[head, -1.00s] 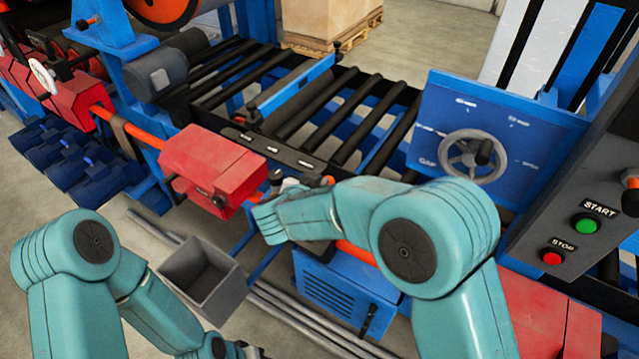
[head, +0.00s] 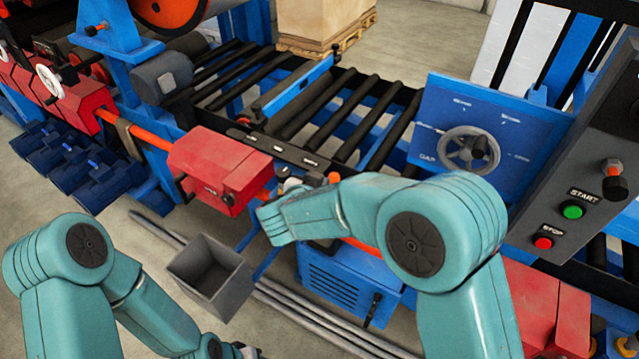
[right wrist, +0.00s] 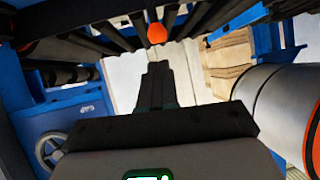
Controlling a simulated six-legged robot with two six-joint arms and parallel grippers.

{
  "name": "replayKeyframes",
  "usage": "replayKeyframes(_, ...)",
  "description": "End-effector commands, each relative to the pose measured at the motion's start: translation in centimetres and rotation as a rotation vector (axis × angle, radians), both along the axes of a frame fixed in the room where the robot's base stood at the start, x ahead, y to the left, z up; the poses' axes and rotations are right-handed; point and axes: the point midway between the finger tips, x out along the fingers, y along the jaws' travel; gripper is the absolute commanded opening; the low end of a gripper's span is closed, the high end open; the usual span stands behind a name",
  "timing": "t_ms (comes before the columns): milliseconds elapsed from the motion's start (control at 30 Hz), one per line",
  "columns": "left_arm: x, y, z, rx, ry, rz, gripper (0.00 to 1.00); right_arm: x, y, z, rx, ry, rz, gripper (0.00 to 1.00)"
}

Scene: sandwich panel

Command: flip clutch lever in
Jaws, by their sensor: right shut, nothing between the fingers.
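A lever with an orange knob (head: 333,178) stands on the machine's front rail, just beyond my right wrist; I cannot tell for sure that it is the clutch lever. An orange knob (right wrist: 157,33) on a dark stem also shows in the right wrist view, straight ahead of the fingertips. My right gripper (right wrist: 157,70) is shut and empty, its fingers pointing at that knob with no clear contact. In the head view my right wrist hides most of the gripper and the lever's base.
A red gearbox (head: 219,168) is left of my right wrist. A blue panel with a handwheel (head: 468,150) and a control box with a green START button (head: 572,211) stand at the right. The roller bed (head: 345,120) lies behind. A grey bin (head: 209,278) stands on the floor.

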Motion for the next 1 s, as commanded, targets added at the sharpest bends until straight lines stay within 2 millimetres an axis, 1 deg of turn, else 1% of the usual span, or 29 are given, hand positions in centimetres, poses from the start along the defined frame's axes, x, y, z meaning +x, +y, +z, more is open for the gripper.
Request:
replayKeyframes(100,0.0,0.0,-0.6,0.0,0.001,0.0,0.5,-1.3,0.7,1.0,0.001,-0.003,0.004,0.0)
replayKeyframes(400,0.0,0.0,-1.1,0.0,0.0,0.0,0.5,-5.0,2.4,4.0,0.001,-0.003,0.004,0.0)
replayKeyframes(500,0.0,0.0,-1.2,0.0,0.0,0.0,0.5,-6.0,2.9,4.7,0.001,-0.003,0.003,0.0)
replayKeyframes(700,0.0,0.0,-1.2,0.0,0.0,0.0,0.5,-6.8,3.2,5.2,0.0,0.0,0.001,0.0)
replayKeyframes(1000,0.0,0.0,-1.2,0.0,0.0,0.0,0.5,-6.9,3.4,5.2,0.0,0.0,0.002,0.0)
